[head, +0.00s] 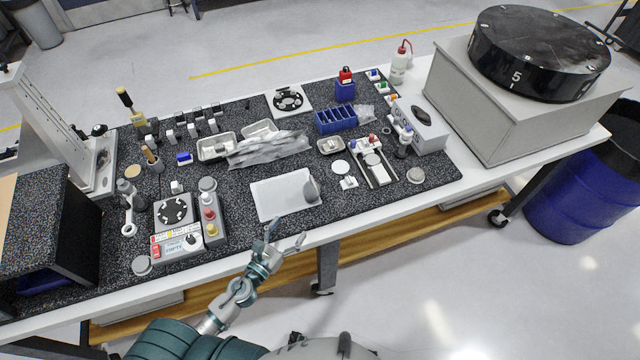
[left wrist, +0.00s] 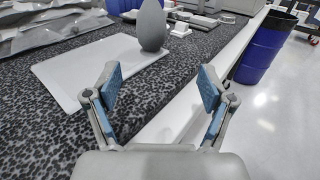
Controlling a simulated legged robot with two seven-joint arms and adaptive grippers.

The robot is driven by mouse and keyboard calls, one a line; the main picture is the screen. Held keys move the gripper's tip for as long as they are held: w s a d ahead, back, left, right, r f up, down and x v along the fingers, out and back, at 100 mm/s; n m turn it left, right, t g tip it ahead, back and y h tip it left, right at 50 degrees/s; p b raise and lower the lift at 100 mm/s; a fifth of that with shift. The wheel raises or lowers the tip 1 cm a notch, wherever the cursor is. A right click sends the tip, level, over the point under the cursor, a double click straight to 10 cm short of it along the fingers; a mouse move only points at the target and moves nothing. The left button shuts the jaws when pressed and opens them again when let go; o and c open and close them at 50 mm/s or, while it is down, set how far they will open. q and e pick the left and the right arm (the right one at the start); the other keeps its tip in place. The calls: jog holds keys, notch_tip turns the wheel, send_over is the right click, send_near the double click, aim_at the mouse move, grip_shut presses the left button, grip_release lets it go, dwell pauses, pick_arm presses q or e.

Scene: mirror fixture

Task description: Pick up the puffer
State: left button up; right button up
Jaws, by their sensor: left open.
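The puffer is a grey, egg-shaped bulb (head: 311,191) standing upright at the right end of a white tray (head: 270,205). In the left wrist view the puffer (left wrist: 152,27) rises at the top, beyond the fingers, and its tip is cut off by the frame edge. The tray (left wrist: 75,72) also shows there. My left gripper (head: 286,236) is open and empty at the front edge of the table, in front of the tray and apart from the puffer. Its two blue-padded fingers (left wrist: 158,90) are spread wide. My right gripper is not seen.
Clear plastic bags (head: 270,149) lie behind the tray. A control box (head: 176,215) with buttons stands to its left.

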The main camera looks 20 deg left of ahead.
aim_at(306, 197)
pick_arm(q)
jog(key=x, duration=0.3)
jog(key=a+p+x, duration=0.1)
jog(key=x, duration=0.2)
jog(key=p+x, duration=0.1)
jog(key=x, duration=0.2)
jog(key=shift+w, duration=0.5)
jog(key=shift+w+d, duration=0.1)
jog(key=shift+d, duration=0.1)
jog(key=p+x, duration=0.1)
jog(key=x, duration=0.4)
jog(key=shift+w, duration=0.2)
jog(key=shift+a+f, duration=0.1)
jog(key=shift+a, duration=0.3)
jog(key=shift+c, duration=0.7)
jog(key=c, duration=0.7)
jog(key=shift+s+d, duration=0.1)
jog(key=shift+d, duration=0.1)
jog(key=shift+c, duration=0.2)
